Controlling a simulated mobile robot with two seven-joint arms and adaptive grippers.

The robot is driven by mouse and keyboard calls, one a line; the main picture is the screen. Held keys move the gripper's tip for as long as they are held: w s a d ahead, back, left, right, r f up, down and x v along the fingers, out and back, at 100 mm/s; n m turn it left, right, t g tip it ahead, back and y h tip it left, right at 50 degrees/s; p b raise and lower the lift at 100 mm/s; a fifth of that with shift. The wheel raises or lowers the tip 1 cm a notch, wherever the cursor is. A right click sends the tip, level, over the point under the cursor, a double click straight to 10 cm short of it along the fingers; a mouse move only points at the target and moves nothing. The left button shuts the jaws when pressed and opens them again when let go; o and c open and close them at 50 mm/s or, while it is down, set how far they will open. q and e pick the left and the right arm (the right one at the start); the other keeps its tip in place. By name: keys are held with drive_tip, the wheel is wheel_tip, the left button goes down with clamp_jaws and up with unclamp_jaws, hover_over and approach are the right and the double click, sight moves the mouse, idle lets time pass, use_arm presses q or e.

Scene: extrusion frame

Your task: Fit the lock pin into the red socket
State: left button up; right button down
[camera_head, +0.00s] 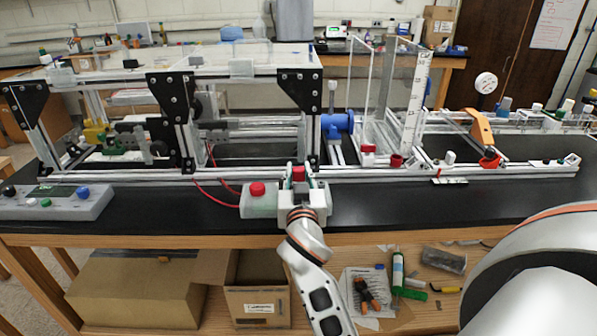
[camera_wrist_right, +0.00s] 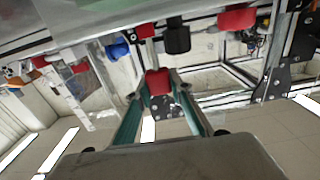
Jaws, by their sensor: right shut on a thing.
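My right gripper (camera_head: 300,172) is at the front rail of the extrusion frame, left of the picture's middle. It is shut on a small red block-shaped part, which I take to be the lock pin (camera_head: 298,174). The right wrist view shows this red part (camera_wrist_right: 158,80) between the two fingertips (camera_wrist_right: 155,88); its far end is hidden. A dark red round piece (camera_head: 397,160), possibly the red socket, sits on the front rail to the right, apart from the gripper. A red-topped white piece (camera_head: 368,149) stands just left of it. My left gripper is not in view.
A pale box with a red button (camera_head: 257,189) stands close left of the gripper. A blue valve (camera_head: 338,123) and a black bracket (camera_head: 300,90) are behind it. An orange lever (camera_head: 481,128) stands right. The black bench front (camera_head: 420,205) is clear.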

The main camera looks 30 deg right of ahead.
drive_tip(key=shift+f, duration=0.15)
drive_tip(key=c, duration=1.7)
unclamp_jaws()
